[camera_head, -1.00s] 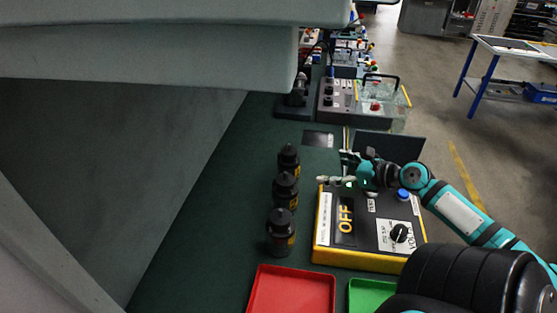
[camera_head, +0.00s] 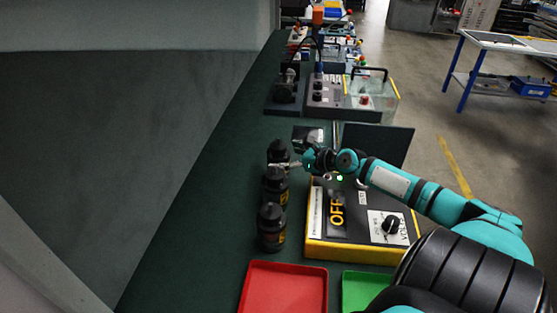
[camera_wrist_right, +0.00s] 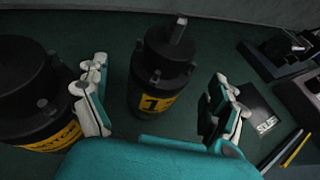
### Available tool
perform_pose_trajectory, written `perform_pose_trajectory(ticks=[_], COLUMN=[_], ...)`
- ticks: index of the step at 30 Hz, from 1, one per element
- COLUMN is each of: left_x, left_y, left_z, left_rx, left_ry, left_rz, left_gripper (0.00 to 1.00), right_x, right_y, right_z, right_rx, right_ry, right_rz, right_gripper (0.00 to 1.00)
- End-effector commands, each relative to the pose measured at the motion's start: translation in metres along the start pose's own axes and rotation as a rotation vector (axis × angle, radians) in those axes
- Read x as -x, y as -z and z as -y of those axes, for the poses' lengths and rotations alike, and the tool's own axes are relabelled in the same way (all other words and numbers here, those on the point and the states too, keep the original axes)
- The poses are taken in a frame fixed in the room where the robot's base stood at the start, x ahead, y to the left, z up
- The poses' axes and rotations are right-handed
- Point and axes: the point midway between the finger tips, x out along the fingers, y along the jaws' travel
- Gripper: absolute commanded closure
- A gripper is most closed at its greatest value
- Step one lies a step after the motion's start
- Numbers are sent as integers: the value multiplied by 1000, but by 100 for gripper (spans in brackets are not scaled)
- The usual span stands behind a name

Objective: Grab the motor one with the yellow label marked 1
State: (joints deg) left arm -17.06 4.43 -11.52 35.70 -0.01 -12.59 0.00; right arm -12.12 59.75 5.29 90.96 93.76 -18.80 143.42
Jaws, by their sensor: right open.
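Three black cylindrical motors stand upright in a row on the dark green table. The farthest motor (camera_head: 278,152) is beside my right gripper (camera_head: 288,164), whose fingers reach toward it from the right. In the right wrist view, motor one (camera_wrist_right: 155,78), with a yellow label marked 1, stands between the spread fingers of my open right gripper (camera_wrist_right: 158,88); it is not gripped. In the head view, the middle motor (camera_head: 275,187) and nearest motor (camera_head: 271,228) stand closer. My left gripper is out of view.
A yellow-edged control box (camera_head: 365,245) reading OFF lies under my right forearm. A red tray (camera_head: 285,290) and a green tray (camera_head: 365,290) are at the front. A dark upright panel (camera_head: 390,142) and other equipment stand behind. The table left of the motors is clear.

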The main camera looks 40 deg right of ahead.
Motion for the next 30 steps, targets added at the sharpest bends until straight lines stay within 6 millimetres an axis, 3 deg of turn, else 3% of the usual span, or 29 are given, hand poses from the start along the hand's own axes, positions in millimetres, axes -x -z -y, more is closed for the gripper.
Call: perform_pose_trajectory(ticks=[6,16,30], left_x=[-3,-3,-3], left_y=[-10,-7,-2], left_z=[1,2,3], left_rx=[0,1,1], left_ry=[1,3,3], left_rz=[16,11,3], left_gripper=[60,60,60], right_x=[-21,-24,-23], right_y=[-1,0,0], right_z=[0,0,0], right_rx=[-2,-1,-1], right_ry=[1,0,0], right_rz=[2,0,0], right_gripper=[5,6,68])
